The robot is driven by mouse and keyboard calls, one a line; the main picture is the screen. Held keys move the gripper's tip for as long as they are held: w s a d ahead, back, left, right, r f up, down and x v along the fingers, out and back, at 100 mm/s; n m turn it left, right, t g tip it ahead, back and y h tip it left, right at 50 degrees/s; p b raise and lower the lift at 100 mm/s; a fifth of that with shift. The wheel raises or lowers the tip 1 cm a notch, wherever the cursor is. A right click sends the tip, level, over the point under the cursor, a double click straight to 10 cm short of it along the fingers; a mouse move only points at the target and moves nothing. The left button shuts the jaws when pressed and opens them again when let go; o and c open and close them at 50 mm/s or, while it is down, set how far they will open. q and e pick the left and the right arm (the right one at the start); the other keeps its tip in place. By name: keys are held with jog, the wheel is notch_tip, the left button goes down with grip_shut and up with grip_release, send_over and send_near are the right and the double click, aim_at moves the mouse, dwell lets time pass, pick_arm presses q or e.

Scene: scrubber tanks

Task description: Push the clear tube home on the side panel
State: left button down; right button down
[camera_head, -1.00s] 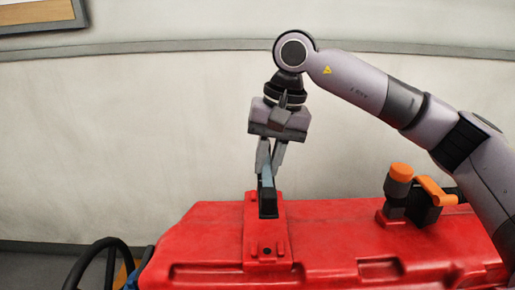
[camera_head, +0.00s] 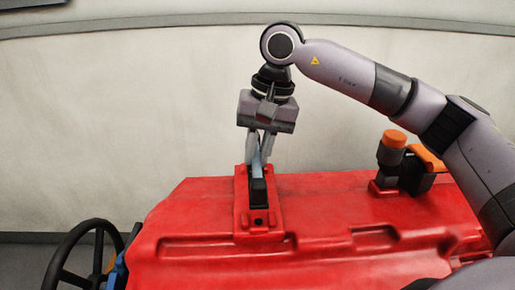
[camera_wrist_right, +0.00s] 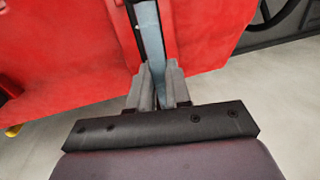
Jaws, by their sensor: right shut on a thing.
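The clear tube (camera_head: 256,165) is a pale bluish, see-through piece standing roughly upright at the top of the red side panel (camera_head: 242,220). Its lower end meets a black upright fitting (camera_head: 258,192) on the panel; how deep it sits is hidden. My right gripper (camera_head: 259,158) is over the panel with its fingers shut on the tube. In the right wrist view, the tube (camera_wrist_right: 151,38) runs up from between the fingers (camera_wrist_right: 158,88) along a dark slot in the red body. My left gripper is not in view.
The red scrubber body (camera_head: 340,205) spreads below the gripper. An orange-capped black fitting (camera_head: 392,148) stands on it to the right, under my right arm. A black steering wheel (camera_head: 85,255) is at the lower left. A pale wall is behind.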

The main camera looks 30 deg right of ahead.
jog(key=shift+f, duration=0.15)
jog(key=shift+f+b, duration=0.5)
jog(key=shift+b, duration=0.1)
jog(key=shift+f, duration=0.15)
jog(key=shift+f+b, duration=0.55)
jog(key=shift+f, duration=0.15)
jog(key=shift+f+b, duration=0.3)
jog(key=shift+b, duration=0.05)
jog(key=shift+f+b, duration=0.35)
jog(key=shift+f, duration=0.05)
dwell(0.6)
jog(key=shift+r, duration=0.15)
dwell(0.4)
